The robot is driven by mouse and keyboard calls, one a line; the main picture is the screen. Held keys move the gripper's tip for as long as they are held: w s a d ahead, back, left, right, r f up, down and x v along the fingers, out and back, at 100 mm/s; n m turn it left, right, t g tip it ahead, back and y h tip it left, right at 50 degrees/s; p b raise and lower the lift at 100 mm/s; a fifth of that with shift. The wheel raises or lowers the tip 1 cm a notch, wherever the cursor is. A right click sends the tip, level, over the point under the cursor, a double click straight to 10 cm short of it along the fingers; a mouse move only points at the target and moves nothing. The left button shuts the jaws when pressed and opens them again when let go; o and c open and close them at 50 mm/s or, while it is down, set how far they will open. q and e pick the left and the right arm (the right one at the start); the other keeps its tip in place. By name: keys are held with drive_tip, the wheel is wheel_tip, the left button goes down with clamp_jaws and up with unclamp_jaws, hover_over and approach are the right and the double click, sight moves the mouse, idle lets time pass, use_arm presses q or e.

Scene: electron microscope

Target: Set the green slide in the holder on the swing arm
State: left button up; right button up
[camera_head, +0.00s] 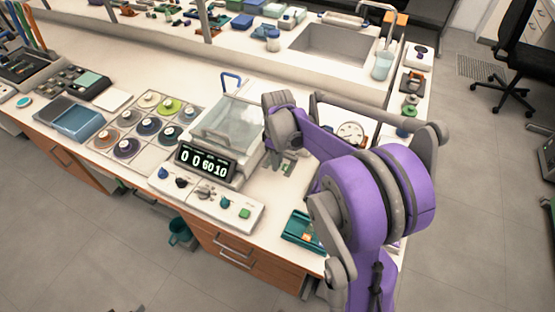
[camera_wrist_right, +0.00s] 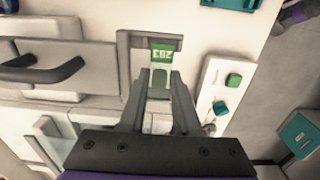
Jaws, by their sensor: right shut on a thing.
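The green slide (camera_wrist_right: 165,56) shows in the wrist view, its green labelled end pointing away from my right gripper (camera_wrist_right: 160,82). The right gripper is shut on the slide's near, pale part. A grey square-cornered frame (camera_wrist_right: 124,62), which looks like the holder on the swing arm, runs along the far and left sides of the slide. I cannot tell whether the slide rests in it or is just above it. My left gripper is not in view.
The instrument with a number display (camera_head: 205,163) stands left of the gripper. A control panel with knobs (camera_head: 205,198) lies in front of it. A teal tray (camera_head: 303,230) is near the bench's front edge. A round gauge (camera_head: 350,133) stands behind my right arm.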

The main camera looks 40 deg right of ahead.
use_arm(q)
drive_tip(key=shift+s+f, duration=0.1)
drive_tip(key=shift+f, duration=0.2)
use_arm(e)
drive_tip(key=shift+f, duration=0.3)
drive_tip(key=o, duration=0.9)
drive_tip(key=shift+r, duration=0.1)
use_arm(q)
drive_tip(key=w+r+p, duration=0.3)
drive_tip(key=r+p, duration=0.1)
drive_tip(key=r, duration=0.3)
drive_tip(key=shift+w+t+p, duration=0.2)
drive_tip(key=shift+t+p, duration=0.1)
use_arm(e)
wheel_tip(320, 180, up, 11)
drive_tip(key=shift+w+f, duration=0.15)
drive_tip(key=shift+f, duration=0.05)
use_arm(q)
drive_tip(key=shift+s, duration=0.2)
use_arm(e)
drive_tip(key=shift+s, duration=0.2)
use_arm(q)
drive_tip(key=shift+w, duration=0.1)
use_arm(e)
drive_tip(key=shift+w, duration=0.1)
